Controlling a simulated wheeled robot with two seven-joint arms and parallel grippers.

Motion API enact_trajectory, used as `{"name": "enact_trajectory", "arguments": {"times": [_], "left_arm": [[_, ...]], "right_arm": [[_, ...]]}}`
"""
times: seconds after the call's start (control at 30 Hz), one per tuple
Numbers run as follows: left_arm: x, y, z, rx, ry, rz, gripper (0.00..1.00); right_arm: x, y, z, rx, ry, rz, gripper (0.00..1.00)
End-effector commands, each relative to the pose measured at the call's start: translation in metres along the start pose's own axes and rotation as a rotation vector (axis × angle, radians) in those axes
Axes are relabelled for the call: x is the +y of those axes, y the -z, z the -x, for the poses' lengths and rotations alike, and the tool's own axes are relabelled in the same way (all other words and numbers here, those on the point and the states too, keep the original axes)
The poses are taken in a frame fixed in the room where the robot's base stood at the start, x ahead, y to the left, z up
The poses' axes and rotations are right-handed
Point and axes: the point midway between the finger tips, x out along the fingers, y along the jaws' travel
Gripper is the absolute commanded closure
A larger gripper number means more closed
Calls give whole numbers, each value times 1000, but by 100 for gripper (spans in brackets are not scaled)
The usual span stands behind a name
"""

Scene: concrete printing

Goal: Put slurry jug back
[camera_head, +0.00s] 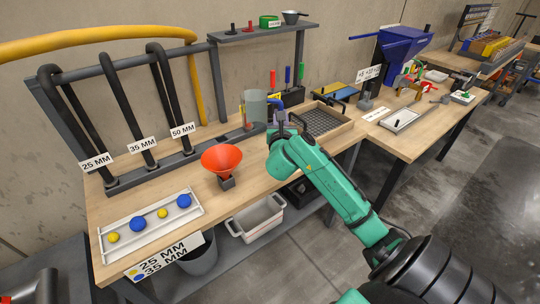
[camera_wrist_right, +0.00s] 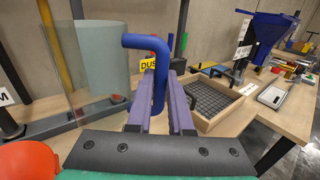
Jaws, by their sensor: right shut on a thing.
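The slurry jug (camera_head: 255,106) is a grey-green cylinder with a blue handle, upright at the back of the near bench. It also shows in the right wrist view (camera_wrist_right: 103,50), with its blue handle (camera_wrist_right: 159,85) between the fingers. My right gripper (camera_head: 281,113) is shut on this handle, to the right of the jug body. The jug stands over a grey base (camera_wrist_right: 85,120); whether it touches this base I cannot tell. A clear pane (camera_wrist_right: 65,70) overlaps the jug's left side in the wrist view. My left gripper is not in view.
A red-orange funnel (camera_head: 222,160) stands left of my right arm. A wooden-framed mesh tray (camera_head: 346,130) lies right of the jug. Black curved tubes (camera_head: 118,94) rise at the left. A white tray (camera_head: 186,220) with yellow and blue balls lies at the front left.

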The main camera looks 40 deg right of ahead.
Motion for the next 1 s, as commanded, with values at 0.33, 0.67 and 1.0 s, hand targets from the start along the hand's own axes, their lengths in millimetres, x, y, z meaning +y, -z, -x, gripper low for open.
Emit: {"name": "enact_trajectory", "arguments": {"times": [0.33, 0.67, 1.0], "left_arm": [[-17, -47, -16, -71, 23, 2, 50], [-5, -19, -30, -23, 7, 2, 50], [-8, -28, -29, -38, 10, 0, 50]], "right_arm": [[-2, 109, 0, 1, 0, 1, 100], [-3, 158, 0, -2, -2, -1, 100], [-3, 160, 0, 0, -1, -1, 58]]}}
